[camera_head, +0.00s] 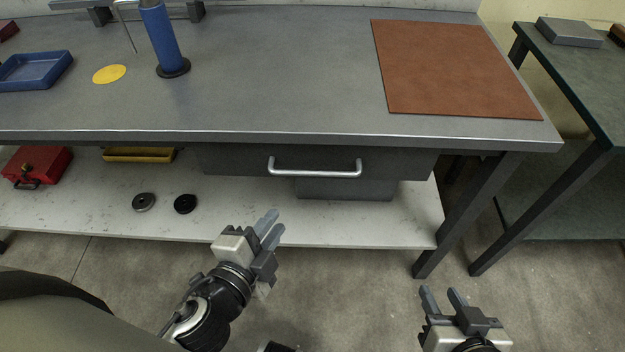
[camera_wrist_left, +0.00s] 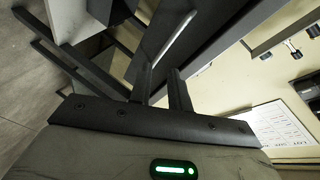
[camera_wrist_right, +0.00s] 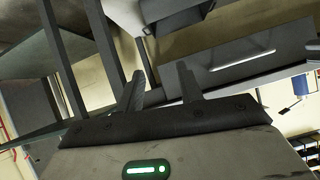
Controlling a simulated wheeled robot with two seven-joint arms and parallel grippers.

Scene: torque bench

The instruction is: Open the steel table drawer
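The steel table (camera_head: 290,100) has a dark grey drawer (camera_head: 225,160) under its top, and the drawer front looks flush and shut. A silver bar handle (camera_head: 315,172) runs across the drawer front; it also shows in the left wrist view (camera_wrist_left: 177,38) and the right wrist view (camera_wrist_right: 243,60). My left gripper (camera_head: 268,226) is below and left of the handle, apart from it, with its two fingers slightly parted and nothing between them. My right gripper (camera_head: 443,294) is low at the right, in front of the table leg, with its fingers apart and empty.
A white lower shelf (camera_head: 330,222) holds two black discs (camera_head: 185,204), a red box (camera_head: 40,165) and a yellow tray (camera_head: 138,155). A brown mat (camera_head: 450,65) and a blue cylinder (camera_head: 160,38) are on top. A green table (camera_head: 590,80) stands at right. Floor in front is clear.

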